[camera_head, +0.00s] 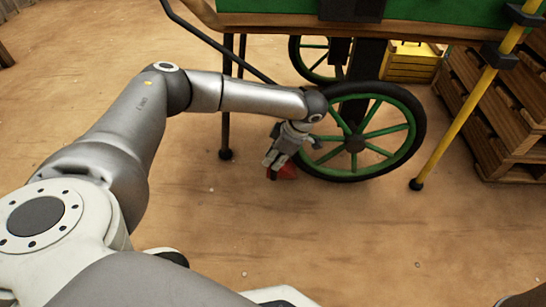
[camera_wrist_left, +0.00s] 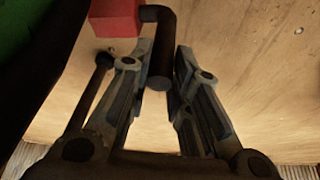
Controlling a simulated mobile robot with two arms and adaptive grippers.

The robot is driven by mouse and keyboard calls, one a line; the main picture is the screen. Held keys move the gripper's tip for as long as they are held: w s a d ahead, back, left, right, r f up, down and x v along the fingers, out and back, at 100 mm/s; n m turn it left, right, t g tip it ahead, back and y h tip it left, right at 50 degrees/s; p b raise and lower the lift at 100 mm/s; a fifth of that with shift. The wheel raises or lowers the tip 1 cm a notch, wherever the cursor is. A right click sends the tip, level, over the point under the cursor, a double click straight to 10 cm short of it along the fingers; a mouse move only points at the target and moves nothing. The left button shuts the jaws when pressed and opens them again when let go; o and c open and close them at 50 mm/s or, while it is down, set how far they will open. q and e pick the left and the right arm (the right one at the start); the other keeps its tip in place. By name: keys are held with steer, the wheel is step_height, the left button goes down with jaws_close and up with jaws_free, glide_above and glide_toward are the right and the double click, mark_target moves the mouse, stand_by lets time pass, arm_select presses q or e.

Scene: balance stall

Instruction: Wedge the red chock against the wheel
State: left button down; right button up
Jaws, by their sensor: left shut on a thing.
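The red chock (camera_head: 288,171) is low by the ground at the lower left of the green-spoked wheel (camera_head: 355,143), partly hidden by my left gripper (camera_head: 277,157). I cannot tell whether the chock touches the tyre. In the left wrist view, the red chock (camera_wrist_left: 114,18) shows at the top. Its black bent handle (camera_wrist_left: 161,55) comes down between the fingers of my left gripper (camera_wrist_left: 160,65), which is shut on it. My right gripper is not in view.
The wheel carries a green cart (camera_head: 440,18) with a wooden edge. A dark leg (camera_head: 225,130) stands left of the wheel and a yellow pole (camera_head: 455,100) right of it. Wooden crates (camera_head: 500,120) stand at the right. The sandy ground in front is clear.

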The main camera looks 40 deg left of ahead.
arm_select(q)
steer(key=shift+w+d+f+b, duration=0.1)
steer(key=shift+f+b, duration=0.2)
steer(key=shift+f, duration=0.15)
steer(key=d+f, duration=0.1)
steer(key=w+d+f+b, duration=0.2)
steer(key=d, duration=0.1)
steer(key=shift+w+f, duration=0.15)
steer(key=shift+w, duration=0.1)
steer(key=shift+w+d+r+m+b, duration=0.2)
steer(key=shift+w+d+m+b, duration=0.15)
steer(key=shift+w, duration=0.25)
stand_by(0.7)
steer(key=shift+w+d+f, duration=0.25)
steer(key=shift+d+f, duration=0.1)
steer(key=shift+f, duration=0.05)
stand_by(0.7)
steer(key=c, duration=1.3)
jaws_free()
steer(key=shift+o, duration=0.2)
steer(key=shift+s+f, duration=0.1)
